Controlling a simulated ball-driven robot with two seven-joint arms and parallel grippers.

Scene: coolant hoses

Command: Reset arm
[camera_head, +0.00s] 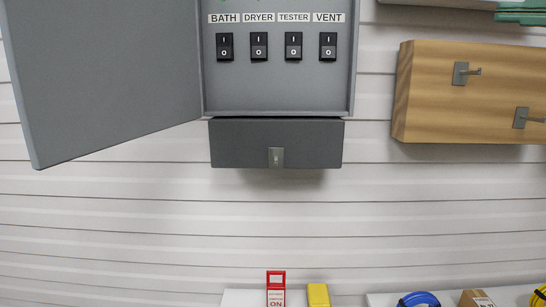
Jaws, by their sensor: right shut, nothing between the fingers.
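Neither of my grippers can be made out in the head view, and no part of my arms shows clearly. An open grey panel box (280,97) hangs on the wall at top centre. Its door (105,75) is swung out to the left. Inside is a row of black rocker switches labelled BATH (225,46), DRYER (259,46), TESTER (293,46) and VENT (328,46). Below the box is a dark grey unit (240,145) with a small metal latch (276,157).
A wooden board (430,90) with metal hooks is on the wall at right. A green object (522,13) is cut off at top right. A red tag (276,287), a yellow block (318,295), a blue coil (419,299) and a brown box (476,298) stand along the bottom.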

